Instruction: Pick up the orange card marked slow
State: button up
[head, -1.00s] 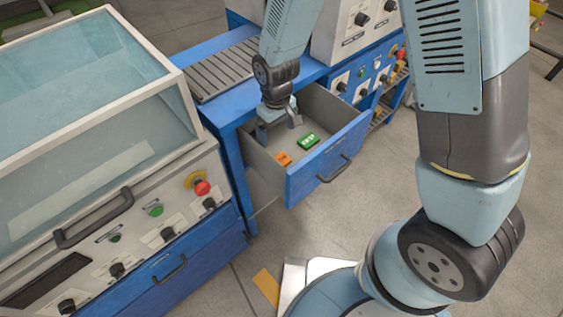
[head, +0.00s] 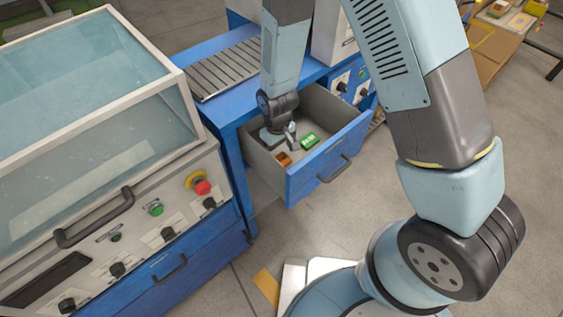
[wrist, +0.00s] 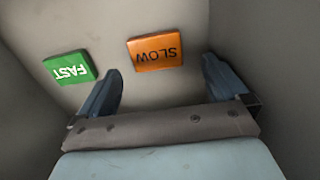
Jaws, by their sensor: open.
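The orange card marked SLOW (wrist: 155,52) lies flat on the drawer floor in the wrist view, upside down to the camera. It also shows in the head view (head: 284,159), partly in shade. My gripper (wrist: 161,78) is open and empty, its two fingers apart. The card lies just beyond the fingertips, roughly between their lines. In the head view my gripper (head: 290,134) is inside the open drawer, behind the card. A green card marked FAST (wrist: 70,68) lies to the left in the wrist view, outside the left finger; it also shows in the head view (head: 309,141).
The blue-fronted drawer (head: 330,155) stands pulled out, its walls close around my gripper. The drawer wall (wrist: 265,60) rises near the right finger. A blue bench (head: 225,112) with a slatted top is above. A glass-topped machine (head: 100,190) stands at left.

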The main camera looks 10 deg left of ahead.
aim_at(279, 159)
jog(key=shift+w+d+f, duration=0.1)
jog(key=shift+f, duration=1)
jog(key=shift+w+f, duration=0.1)
jog(key=shift+f, duration=1)
jog(key=c, duration=1)
